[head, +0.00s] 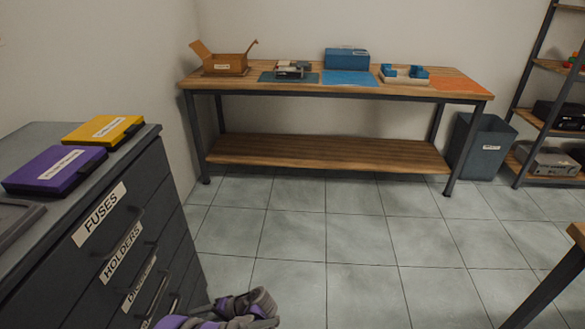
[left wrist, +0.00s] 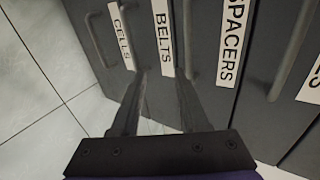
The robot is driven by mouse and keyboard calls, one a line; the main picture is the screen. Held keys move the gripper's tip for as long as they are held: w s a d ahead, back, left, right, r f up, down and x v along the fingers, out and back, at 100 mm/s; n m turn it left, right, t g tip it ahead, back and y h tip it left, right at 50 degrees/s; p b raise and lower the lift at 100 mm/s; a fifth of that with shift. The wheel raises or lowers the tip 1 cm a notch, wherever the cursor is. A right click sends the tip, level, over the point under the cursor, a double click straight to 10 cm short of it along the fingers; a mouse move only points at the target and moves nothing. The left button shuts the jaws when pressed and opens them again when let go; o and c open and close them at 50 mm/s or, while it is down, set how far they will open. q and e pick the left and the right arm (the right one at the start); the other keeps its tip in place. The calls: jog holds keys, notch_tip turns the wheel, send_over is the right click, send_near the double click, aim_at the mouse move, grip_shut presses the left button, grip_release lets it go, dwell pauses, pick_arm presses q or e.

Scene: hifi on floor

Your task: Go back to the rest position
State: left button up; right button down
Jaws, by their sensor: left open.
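My left arm (head: 225,312), purple and grey, shows folded at the bottom edge of the head view, beside the drawer cabinet; its fingertips are hard to make out there. In the left wrist view my left gripper (left wrist: 160,82) has its two dark fingers apart with nothing between them. It points at the dark drawer fronts labelled CELLS, BELTS and SPACERS (left wrist: 232,40). I cannot tell how near the fingertips are to the handles. My right gripper is not in view.
The dark drawer cabinet (head: 150,215) stands close at left, with purple (head: 55,168) and yellow (head: 103,130) cases on top. A workbench (head: 330,88) holds boxes at the back wall. A bin (head: 480,146) and shelf stand right. A table corner (head: 577,233) juts in. Tiled floor (head: 330,240) is clear.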

pick_arm(q)
jog(key=s+r+h, duration=0.3)
jog(key=s+r, duration=0.1)
jog(key=r, duration=0.3)
jog(key=s+d+r+n+t+h, duration=0.1)
jog(key=s+d+r+h, duration=0.2)
jog(key=s, duration=0.4)
jog(key=s+d+r+t+h, duration=0.1)
jog(key=s+d+r+h, duration=0.2)
jog(key=s, duration=0.5)
jog(key=s+d+r+n+t+h, duration=0.1)
jog(key=s+d+r+h, duration=0.15)
jog(key=s, duration=0.45)
notch_tip(320, 180, up, 27)
jog(key=w+t+p, duration=0.1)
jog(key=p, duration=2.2)
jog(key=shift+d+p, duration=0.35)
jog(key=shift+d, duration=0.1)
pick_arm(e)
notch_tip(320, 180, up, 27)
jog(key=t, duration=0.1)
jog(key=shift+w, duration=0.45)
pick_arm(q)
jog(key=shift+r, duration=0.1)
jog(key=shift+a, duration=0.1)
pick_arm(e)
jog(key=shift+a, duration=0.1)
